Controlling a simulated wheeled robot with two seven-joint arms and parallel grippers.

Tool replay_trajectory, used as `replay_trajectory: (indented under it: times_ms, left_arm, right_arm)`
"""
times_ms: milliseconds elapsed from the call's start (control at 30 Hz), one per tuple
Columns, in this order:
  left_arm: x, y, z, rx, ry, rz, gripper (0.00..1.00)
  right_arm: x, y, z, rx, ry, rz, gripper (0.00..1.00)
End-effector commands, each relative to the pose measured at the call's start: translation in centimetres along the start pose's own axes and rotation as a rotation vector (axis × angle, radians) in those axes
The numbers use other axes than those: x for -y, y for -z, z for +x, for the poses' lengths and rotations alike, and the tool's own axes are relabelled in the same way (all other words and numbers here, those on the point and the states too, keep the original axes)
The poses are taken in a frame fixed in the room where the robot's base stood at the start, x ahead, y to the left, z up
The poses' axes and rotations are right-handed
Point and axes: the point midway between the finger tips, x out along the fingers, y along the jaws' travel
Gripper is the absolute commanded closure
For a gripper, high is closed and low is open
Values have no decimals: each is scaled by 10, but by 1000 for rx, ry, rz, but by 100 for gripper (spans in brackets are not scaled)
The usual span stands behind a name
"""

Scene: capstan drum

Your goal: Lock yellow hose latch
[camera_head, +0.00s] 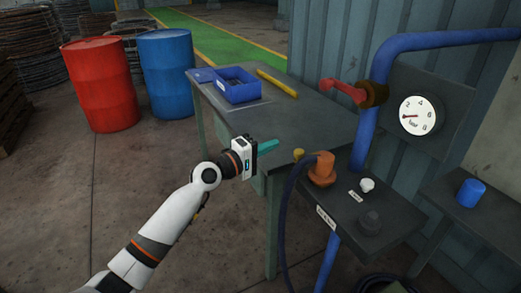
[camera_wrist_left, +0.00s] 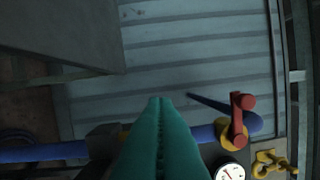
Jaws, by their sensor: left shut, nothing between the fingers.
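A small yellow piece (camera_head: 298,154), likely the hose latch, stands beside the orange hose coupling (camera_head: 321,170) on the dark shelf. Its detail is too small to tell whether it is locked. A dark hose (camera_head: 287,205) runs down from the coupling. My left gripper (camera_head: 276,145) is shut and empty, left of the yellow piece and apart from it. Its teal fingers also fill the middle of the left wrist view (camera_wrist_left: 160,104). There the coupling cannot be made out. My right gripper is not in view.
A blue pipe (camera_head: 364,135) with a red valve handle (camera_head: 344,91) rises behind the shelf, near a gauge (camera_head: 418,115). A blue bin (camera_head: 238,90) and a yellow bar (camera_head: 278,83) lie on the workbench (camera_head: 300,112). A white knob (camera_head: 367,184) stands right of the coupling.

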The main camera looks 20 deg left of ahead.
Motion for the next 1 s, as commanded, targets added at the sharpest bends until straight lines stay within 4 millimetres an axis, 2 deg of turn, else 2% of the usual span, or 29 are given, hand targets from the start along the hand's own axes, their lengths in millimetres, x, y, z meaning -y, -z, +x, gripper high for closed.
replay_trajectory:
  times_ms: [100, 267, 300, 400, 600, 1000]
  left_arm:
    - [2, 0, 24, 0, 2, -2, 100]
    - [1, 0, 50, 1, 1, -1, 100]
    - [2, 8, 44, -1, -3, -1, 100]
    - [3, 20, 39, -1, -1, 0, 100]
    - [1, 35, 34, 0, -1, 0, 100]
    - [0, 38, 33, 1, -1, 0, 100]
  right_arm:
    - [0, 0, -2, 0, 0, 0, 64]
    - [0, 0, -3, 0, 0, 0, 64]
    - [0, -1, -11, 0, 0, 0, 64]
    - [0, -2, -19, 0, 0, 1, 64]
    - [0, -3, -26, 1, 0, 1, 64]
    - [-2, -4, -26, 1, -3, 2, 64]
